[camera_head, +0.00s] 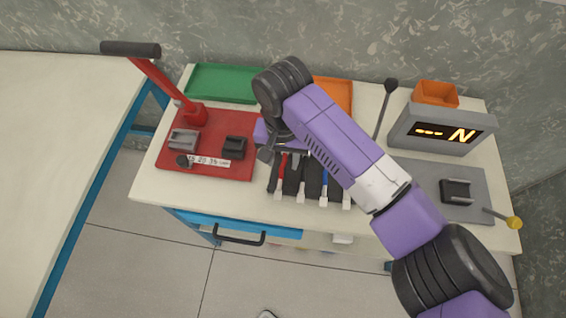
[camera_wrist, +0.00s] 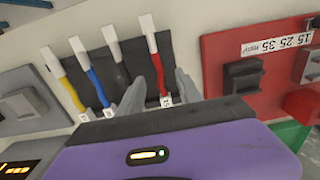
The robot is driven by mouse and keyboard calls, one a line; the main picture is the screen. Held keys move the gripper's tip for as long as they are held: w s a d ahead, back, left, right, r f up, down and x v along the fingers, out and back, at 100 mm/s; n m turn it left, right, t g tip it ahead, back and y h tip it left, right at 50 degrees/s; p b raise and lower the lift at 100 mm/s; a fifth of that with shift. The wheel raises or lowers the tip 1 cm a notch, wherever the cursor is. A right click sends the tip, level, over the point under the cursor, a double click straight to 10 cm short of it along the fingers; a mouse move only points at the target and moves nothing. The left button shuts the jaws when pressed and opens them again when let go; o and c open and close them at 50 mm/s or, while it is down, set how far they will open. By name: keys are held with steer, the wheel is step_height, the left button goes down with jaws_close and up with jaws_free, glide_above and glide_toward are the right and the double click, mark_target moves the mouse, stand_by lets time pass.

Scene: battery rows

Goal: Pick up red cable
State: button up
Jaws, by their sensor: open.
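The red cable (camera_head: 281,172) with a white end lies on a black holder (camera_head: 311,182) near the table's front edge. In the wrist view the red cable (camera_wrist: 154,52) runs between my gripper's two grey fingers. My gripper (camera_wrist: 160,82) is open and points down at the holder, with one finger on each side of the cable. I cannot tell whether either finger touches it. In the head view my arm hides most of the gripper and the cable's far end.
Black, blue (camera_head: 324,184) and yellow (camera_wrist: 68,85) cables lie beside the red one. A red crimping press (camera_head: 226,172) stands left, and a grey display box (camera_head: 442,130) right. Green (camera_head: 222,84) and orange trays (camera_head: 335,92) lie behind.

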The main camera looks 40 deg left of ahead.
steer(key=shift+f, duration=0.65)
jaws_close()
steer(key=shift+r, duration=0.1)
